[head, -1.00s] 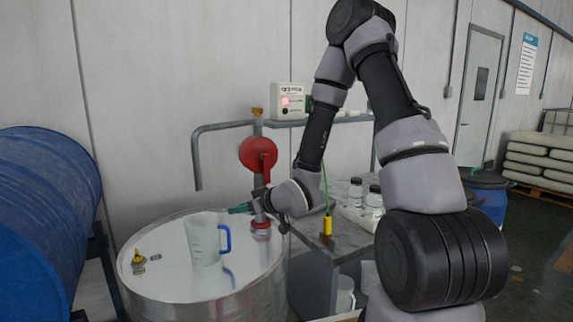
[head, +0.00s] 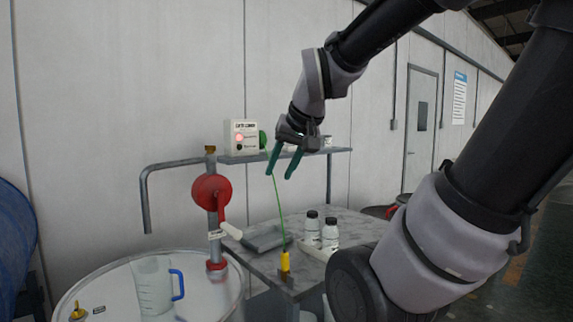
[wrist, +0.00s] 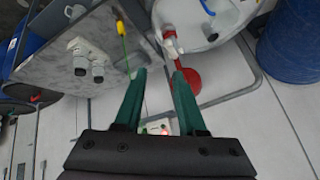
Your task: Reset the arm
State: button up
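My gripper (head: 281,172) is raised in front of the wall, above the side table, with its green fingers pointing down. The fingers are spread apart with nothing between them, as the wrist view (wrist: 160,80) also shows. My arm reaches in from the upper right of the head view. A clear measuring jug (head: 152,287) with a blue handle stands upright on the steel drum lid (head: 112,282), well apart from the gripper. The red hand pump (head: 212,190) rises from the drum.
The side table (head: 345,222) carries two white bottles with dark caps (head: 312,228) and a grey tray (head: 265,238). A yellow clamp (head: 285,262) with a green cable sits at its front edge. A control box (head: 241,136) with a red light stands on the wall shelf (head: 338,150).

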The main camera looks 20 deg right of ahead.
jog(key=shift+m+y, duration=0.4)
jog(key=shift+m, duration=0.1)
jog(key=s, duration=0.1)
jog(key=s+r, duration=0.1)
jog(key=s, duration=0.2)
jog(key=shift+s+a+r, duration=0.1)
jog(key=shift+a+r, duration=0.1)
jog(key=shift+a, duration=0.05)
jog(key=shift+a, duration=0.1)
dwell(1.7)
